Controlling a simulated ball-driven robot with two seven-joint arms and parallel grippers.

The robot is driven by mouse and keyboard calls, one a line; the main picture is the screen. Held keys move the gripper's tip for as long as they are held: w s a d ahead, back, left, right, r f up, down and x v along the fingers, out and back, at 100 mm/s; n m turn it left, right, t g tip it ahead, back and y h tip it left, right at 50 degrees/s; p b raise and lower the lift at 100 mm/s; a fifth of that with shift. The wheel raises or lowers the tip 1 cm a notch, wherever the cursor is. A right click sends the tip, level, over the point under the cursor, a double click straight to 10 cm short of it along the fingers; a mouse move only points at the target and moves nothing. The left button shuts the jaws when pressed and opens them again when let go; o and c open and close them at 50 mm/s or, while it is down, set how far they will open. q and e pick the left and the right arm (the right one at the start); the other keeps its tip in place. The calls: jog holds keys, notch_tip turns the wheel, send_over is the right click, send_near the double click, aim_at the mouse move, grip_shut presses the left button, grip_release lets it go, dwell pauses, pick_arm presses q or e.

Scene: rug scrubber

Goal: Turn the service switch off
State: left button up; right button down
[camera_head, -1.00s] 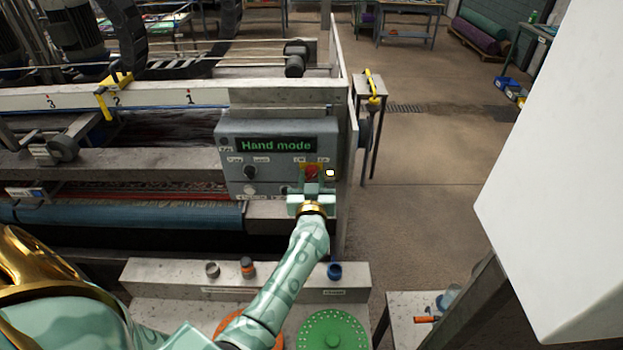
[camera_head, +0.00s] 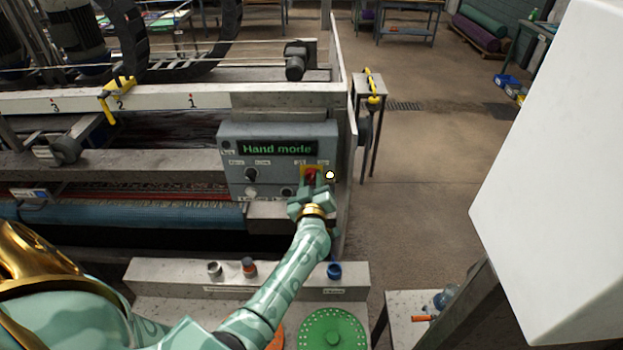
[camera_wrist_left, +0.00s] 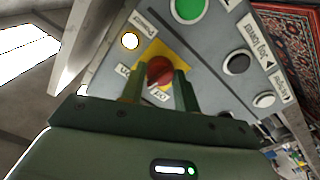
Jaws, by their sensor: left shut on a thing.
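The service switch is a red rotary knob (camera_head: 311,175) on a yellow plate, at the right side of the grey control panel (camera_head: 232,180). The knob also shows in the left wrist view (camera_wrist_left: 160,71), between my fingers, with ON and OFF labels beside the plate. My left gripper (camera_head: 312,184) is shut on the red knob, and its fingers (camera_wrist_left: 160,92) grip both sides of it. The gripper looks rolled relative to the panel. The panel's display (camera_head: 278,149) reads "Hand mode". A lit round lamp (camera_head: 330,175) is right of the knob. My right gripper is not in view.
Other controls include a black knob (camera_head: 250,174) and a green button (camera_wrist_left: 189,8). A concrete ledge (camera_head: 185,268) with small cups and a green disc (camera_head: 333,333) lies below my left arm. A large white block (camera_head: 560,190) fills the right. Open floor lies beyond the machine.

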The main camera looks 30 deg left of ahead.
pick_arm(q)
jog(key=n, duration=0.2)
jog(key=shift+n, duration=0.4)
jog(key=n, duration=0.2)
jog(key=shift+f+n+p, duration=0.1)
jog(key=shift+n+p, duration=0.25)
jog(key=shift+n, duration=0.05)
jog(key=n, duration=0.4)
jog(key=shift+n, duration=0.3)
jog(key=o, duration=1)
jog(key=shift+d, duration=0.1)
jog(key=shift+w, duration=0.15)
